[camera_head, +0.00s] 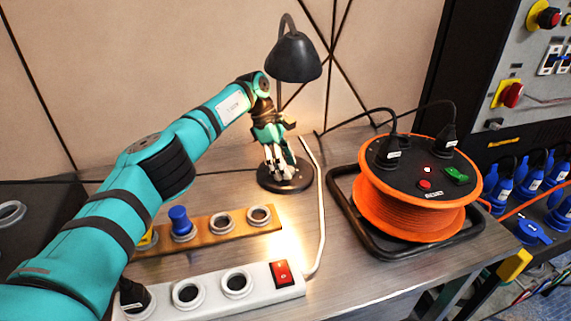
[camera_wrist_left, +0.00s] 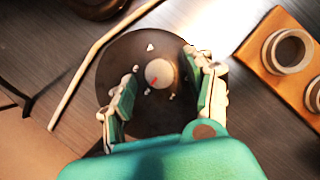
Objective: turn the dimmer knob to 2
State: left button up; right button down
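The dimmer knob (camera_wrist_left: 159,74) is a small light disc with a red mark, on the round dark base (camera_wrist_left: 140,50) of the desk lamp (camera_head: 295,58). Small white marks sit around the knob, too small to read. My left gripper (camera_wrist_left: 160,72) is open above the base, one finger on each side of the knob, with gaps showing between fingers and knob. In the head view my left gripper (camera_head: 279,160) points down over the lamp base (camera_head: 290,182) and hides the knob. My right gripper is not in view.
The lamp is lit. Right of it stands an orange cable reel (camera_head: 405,205) in a black frame. In front are a wooden socket strip (camera_head: 207,233) with a blue plug (camera_head: 181,220) and a white power strip (camera_head: 212,306) with a red switch (camera_head: 281,272). A pale cable (camera_head: 317,215) runs beside the base.

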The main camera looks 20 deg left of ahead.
pick_arm(q)
jog(key=v, duration=0.7)
jog(key=shift+r, duration=0.2)
jog(key=shift+a, duration=0.1)
